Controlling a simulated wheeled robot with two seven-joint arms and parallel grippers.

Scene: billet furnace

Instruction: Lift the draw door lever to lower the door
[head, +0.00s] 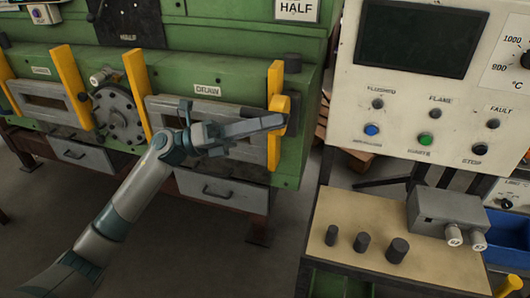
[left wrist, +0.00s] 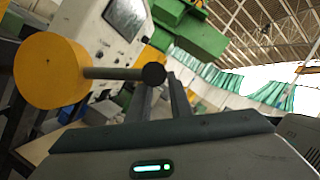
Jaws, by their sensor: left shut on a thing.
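The draw door (head: 215,112) is a grey framed panel on the green furnace, under a label that seems to read DRAW. At its right is the lever's yellow round hub (head: 281,103). In the left wrist view the yellow hub (left wrist: 50,70) carries a thin rod ending in a black knob (left wrist: 153,74). My left gripper (head: 277,121) reaches in from the left across the door, its fingertips at the lever. In the wrist view its fingers (left wrist: 163,90) are close together by the knob, shut on the lever. The exact contact is partly hidden. My right gripper is not in view.
Yellow upright guides (head: 137,88) flank the doors. A grey drawer (head: 222,188) sits below. To the right stand a control panel (head: 425,85) with buttons and a bench (head: 345,262) with several dark cylinders and a grey box (head: 447,211). Open floor lies between furnace and bench.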

